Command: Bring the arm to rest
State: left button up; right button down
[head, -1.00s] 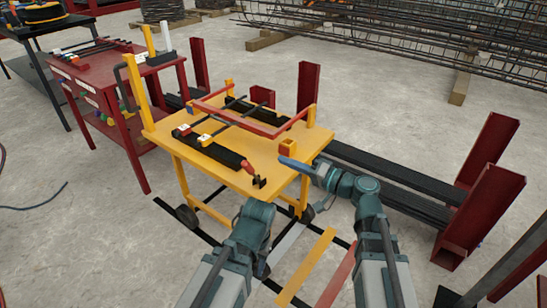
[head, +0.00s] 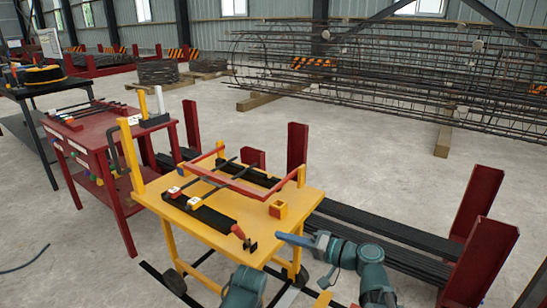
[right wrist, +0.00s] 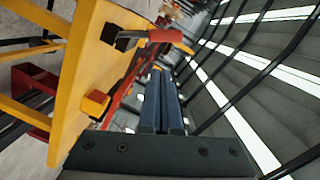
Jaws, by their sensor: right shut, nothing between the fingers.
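My right gripper (head: 284,237) is beside the near right corner of the yellow cart (head: 222,238), with its fingers pointing left. In the right wrist view the two blue fingers (right wrist: 161,80) lie side by side, shut with nothing between them. The cart's yellow top (right wrist: 82,70) is to their left there, and I see no contact. Part of my left arm (head: 244,288) shows at the bottom of the head view; its gripper is not in view.
A red table (head: 95,135) stands left. Black bars (head: 385,245) lie between red posts (head: 475,200) at right. A rebar cage (head: 370,75) lies behind. Open floor lies between.

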jog(key=s+a+f+n+g+h, duration=0.25)
jog(key=s+f+g, duration=0.2)
jog(key=f, duration=0.25)
jog(key=s+a+f+n+g+h, duration=0.1)
jog(key=s+a+f+g+h, duration=0.3)
jog(key=f, duration=0.3)
jog(key=s+d+f+n+h, duration=0.2)
jog(key=s+d+f+h, duration=0.45)
jog(key=s+h, duration=0.2)
notch_tip(320, 180, up, 34)
jog(key=p, duration=3.3)
jog(key=shift+w+d+r+h+p, duration=0.15)
jog(key=shift+w+d+h+p, duration=0.2)
jog(key=shift+h, duration=0.05)
